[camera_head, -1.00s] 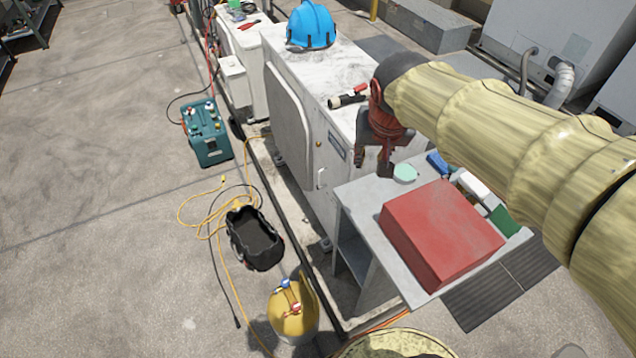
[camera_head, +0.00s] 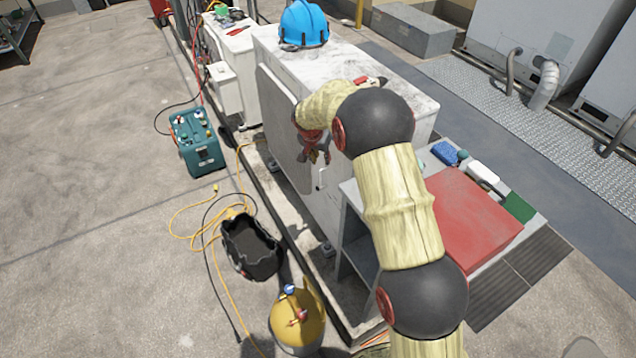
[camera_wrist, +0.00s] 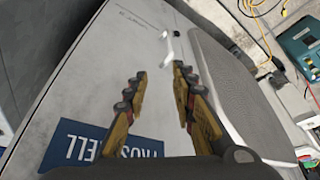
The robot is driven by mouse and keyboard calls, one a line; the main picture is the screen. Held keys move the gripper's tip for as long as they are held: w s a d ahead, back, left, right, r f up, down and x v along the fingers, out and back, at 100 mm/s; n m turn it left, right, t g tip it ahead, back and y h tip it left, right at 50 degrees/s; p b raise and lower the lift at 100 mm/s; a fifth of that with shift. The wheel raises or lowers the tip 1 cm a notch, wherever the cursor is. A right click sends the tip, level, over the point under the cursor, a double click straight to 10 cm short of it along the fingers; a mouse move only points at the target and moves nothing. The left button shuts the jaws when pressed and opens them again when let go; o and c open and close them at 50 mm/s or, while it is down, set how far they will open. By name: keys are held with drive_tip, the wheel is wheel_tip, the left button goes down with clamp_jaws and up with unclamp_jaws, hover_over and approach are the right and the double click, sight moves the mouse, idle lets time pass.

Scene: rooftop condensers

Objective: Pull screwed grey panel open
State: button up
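The light grey panel with a small white handle is on the side of the white condenser unit (camera_head: 282,120). The handle (camera_head: 320,181) is near the panel's lower part in the head view. In the wrist view, the panel (camera_wrist: 105,75) fills the middle, with the handle (camera_wrist: 168,45) beyond the fingertips. My gripper (camera_head: 318,157) hangs in front of the panel, just above the handle in the head view. In the wrist view my gripper (camera_wrist: 160,72) is open, its two fingers apart with nothing between them. I see no contact with the handle. Screws cannot be made out.
A blue helmet (camera_head: 303,24) sits on the unit. A red box (camera_head: 470,220) lies on the side table. A black tool bag (camera_head: 250,248), a yellow cylinder (camera_head: 297,320), a teal machine (camera_head: 196,142) and loose cables lie on the ground. Open concrete extends left.

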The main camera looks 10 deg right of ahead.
hover_over(320, 186)
drive_tip(key=s+a, duration=0.2)
wheel_tip(320, 186, down, 9)
drive_tip(key=shift+m, duration=0.4)
drive_tip(key=b+x, duration=0.3)
drive_tip(key=x, duration=0.4)
drive_tip(key=shift+w+d+f, duration=0.15)
drive_tip(key=shift+d+f, duration=0.1)
drive_tip(key=shift+f, duration=0.1)
drive_tip(key=shift+c, duration=0.9)
drive_tip(key=c, duration=0.4)
clamp_jaws()
